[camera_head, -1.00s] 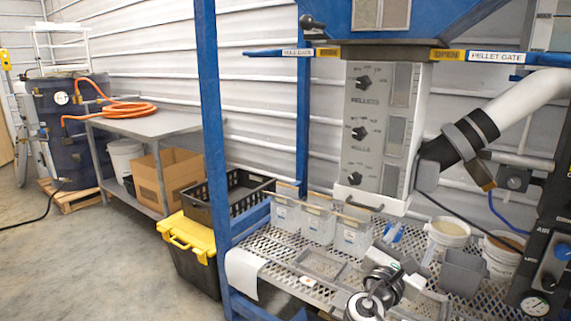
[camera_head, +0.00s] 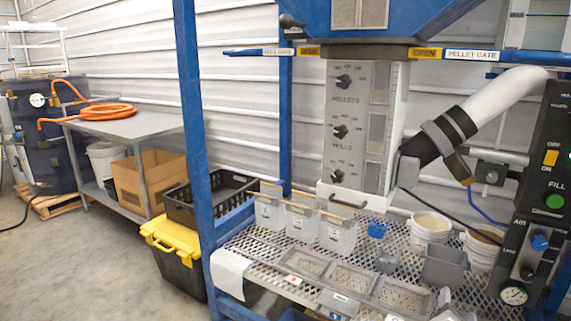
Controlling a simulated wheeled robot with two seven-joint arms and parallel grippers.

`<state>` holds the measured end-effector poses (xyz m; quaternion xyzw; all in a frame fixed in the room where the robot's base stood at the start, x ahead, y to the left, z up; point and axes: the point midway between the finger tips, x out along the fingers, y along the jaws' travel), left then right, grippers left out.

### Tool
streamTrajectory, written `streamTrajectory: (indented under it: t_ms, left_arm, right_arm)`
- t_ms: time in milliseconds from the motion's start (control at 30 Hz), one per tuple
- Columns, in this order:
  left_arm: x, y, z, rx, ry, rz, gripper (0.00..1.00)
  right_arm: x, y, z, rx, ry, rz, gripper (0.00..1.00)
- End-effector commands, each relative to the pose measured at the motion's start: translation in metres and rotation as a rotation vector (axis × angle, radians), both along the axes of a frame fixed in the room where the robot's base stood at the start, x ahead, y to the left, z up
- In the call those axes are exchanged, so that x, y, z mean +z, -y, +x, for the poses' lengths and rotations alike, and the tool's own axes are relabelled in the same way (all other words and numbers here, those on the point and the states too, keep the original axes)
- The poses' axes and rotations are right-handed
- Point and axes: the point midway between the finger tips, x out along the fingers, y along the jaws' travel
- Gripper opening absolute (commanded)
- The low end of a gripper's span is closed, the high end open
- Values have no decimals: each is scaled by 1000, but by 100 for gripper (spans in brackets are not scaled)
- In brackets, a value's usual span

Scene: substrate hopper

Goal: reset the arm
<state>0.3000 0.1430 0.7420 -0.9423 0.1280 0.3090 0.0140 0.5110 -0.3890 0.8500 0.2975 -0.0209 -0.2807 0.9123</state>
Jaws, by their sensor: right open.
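Only a small grey part of my right gripper (camera_head: 445,303) shows, at the bottom edge right of centre, in front of the mesh shelf (camera_head: 395,262). It is open, and nothing shows held in it. The rest of it and its arm are below the picture. My left gripper is not in view. The hopper (camera_head: 345,130) stands above the shelf, with a grey dial panel and a handled drawer at its foot.
Clear bins (camera_head: 300,220), a blue scoop (camera_head: 377,229), shallow grey trays (camera_head: 350,278), a grey cup (camera_head: 445,266) and a white bucket (camera_head: 430,230) occupy the shelf. A blue post (camera_head: 195,150) stands left. A control panel (camera_head: 545,190) stands right.

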Motion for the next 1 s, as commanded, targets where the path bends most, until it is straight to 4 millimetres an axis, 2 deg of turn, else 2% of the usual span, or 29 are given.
streamTrajectory:
  t_ms: [33, 100, 233, 300, 433, 633, 667, 700, 1000]
  left_arm:
    - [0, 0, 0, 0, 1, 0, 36]
    - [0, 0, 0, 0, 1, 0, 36]
    - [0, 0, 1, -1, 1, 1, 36]
    - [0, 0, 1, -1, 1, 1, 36]
    - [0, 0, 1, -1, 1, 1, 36]
    - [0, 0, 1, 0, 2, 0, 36]
    - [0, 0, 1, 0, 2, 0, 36]
    - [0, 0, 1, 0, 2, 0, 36]
    - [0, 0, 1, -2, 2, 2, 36]
  right_arm:
    - [-29, -13, -20, 27, -22, 163, 59]
    - [-63, -34, -48, 44, -40, 433, 59]
    - [-102, -72, -100, 10, -63, 890, 59]
    - [-114, -90, -124, -29, -72, 1096, 59]
    - [-125, -119, -165, -129, -83, 1434, 59]
    - [-122, -158, -221, -345, -80, 1901, 59]
    - [-120, -163, -228, -382, -77, 1964, 59]
    - [-120, -171, -222, -387, -49, 1988, 59]
    - [-114, -222, -216, -505, 80, 2200, 59]
